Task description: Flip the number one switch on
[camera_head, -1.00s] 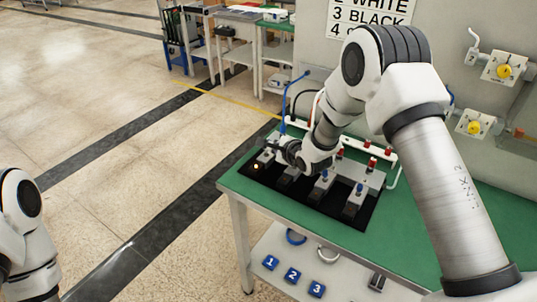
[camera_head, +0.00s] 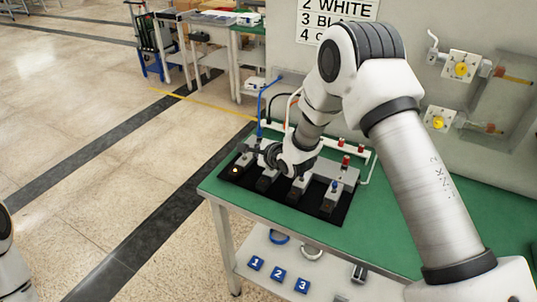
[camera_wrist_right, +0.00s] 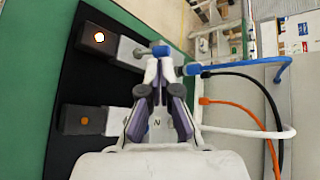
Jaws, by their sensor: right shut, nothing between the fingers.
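Several grey switch units stand in a row on a black panel (camera_head: 285,203) on the green table (camera_head: 375,213). The leftmost unit (camera_head: 236,171) has a glowing lamp; in the right wrist view the lit unit (camera_wrist_right: 98,40) is at the upper left, with a blue tip (camera_wrist_right: 160,47) at its end. A second unit (camera_wrist_right: 84,120) below it shows an unlit orange lamp. My right gripper (camera_wrist_right: 160,62) is shut and empty, its fingertips just by the blue tip of the lit unit; contact cannot be told. My left gripper is out of view.
Blue, black and orange cables (camera_wrist_right: 240,64) run beside the gripper on the right of the wrist view. Red-topped parts (camera_head: 346,161) stand behind the panel. Blue numbered blocks (camera_head: 279,271) lie on the lower shelf. Open floor lies left of the table.

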